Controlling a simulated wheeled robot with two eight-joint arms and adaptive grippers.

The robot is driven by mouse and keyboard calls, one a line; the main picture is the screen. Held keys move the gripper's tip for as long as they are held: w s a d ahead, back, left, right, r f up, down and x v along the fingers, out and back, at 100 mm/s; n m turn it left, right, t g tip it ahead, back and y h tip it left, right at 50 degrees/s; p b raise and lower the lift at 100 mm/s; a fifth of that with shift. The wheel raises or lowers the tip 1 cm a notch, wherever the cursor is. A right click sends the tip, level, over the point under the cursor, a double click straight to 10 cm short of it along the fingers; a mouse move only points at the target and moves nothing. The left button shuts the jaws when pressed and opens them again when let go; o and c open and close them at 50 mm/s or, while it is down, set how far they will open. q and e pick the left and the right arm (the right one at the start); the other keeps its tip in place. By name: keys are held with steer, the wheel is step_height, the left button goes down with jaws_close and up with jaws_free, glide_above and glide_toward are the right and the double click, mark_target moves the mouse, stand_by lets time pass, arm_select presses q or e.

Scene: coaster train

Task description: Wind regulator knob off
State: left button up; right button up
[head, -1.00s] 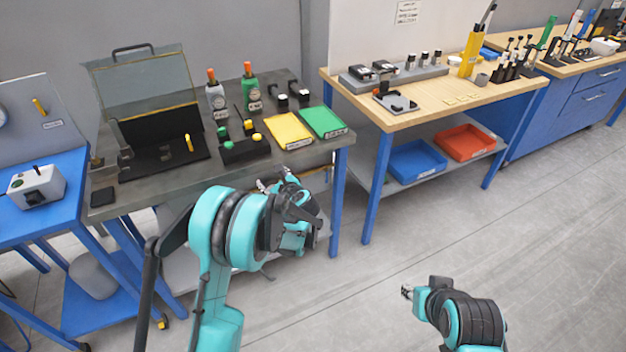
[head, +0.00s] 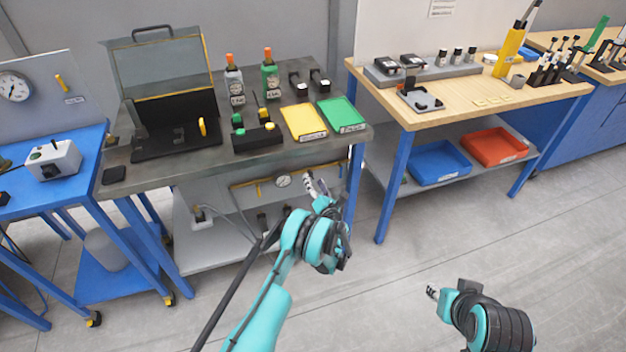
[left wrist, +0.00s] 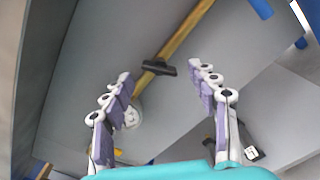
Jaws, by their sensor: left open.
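A yellow pipe (head: 246,186) with a round white gauge (head: 283,181) runs under the grey bench. In the left wrist view the yellow pipe (left wrist: 188,32) carries a black handle-like part (left wrist: 157,67), and a white rounded part (left wrist: 133,115) is partly hidden by a finger. I cannot tell for certain which part is the regulator knob. My left gripper (head: 316,186) is open and empty, just right of the gauge in the head view; its spread fingers (left wrist: 163,85) frame the black part, apart from it. My right gripper (head: 432,292) is low over the floor, its jaws too small to judge.
The grey bench (head: 165,172) overhangs the pipe, and its blue leg (head: 356,185) stands close right of my left gripper. A lower shelf (head: 215,257) holds small fittings and a hose. A wooden-topped table (head: 450,115) stands to the right. The floor in front is clear.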

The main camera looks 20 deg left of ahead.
mark_target(310, 174)
arm_select(q)
steer(key=shift+b+x, duration=0.3)
steer(key=shift+x, duration=1.1)
steer(key=c, duration=1.1)
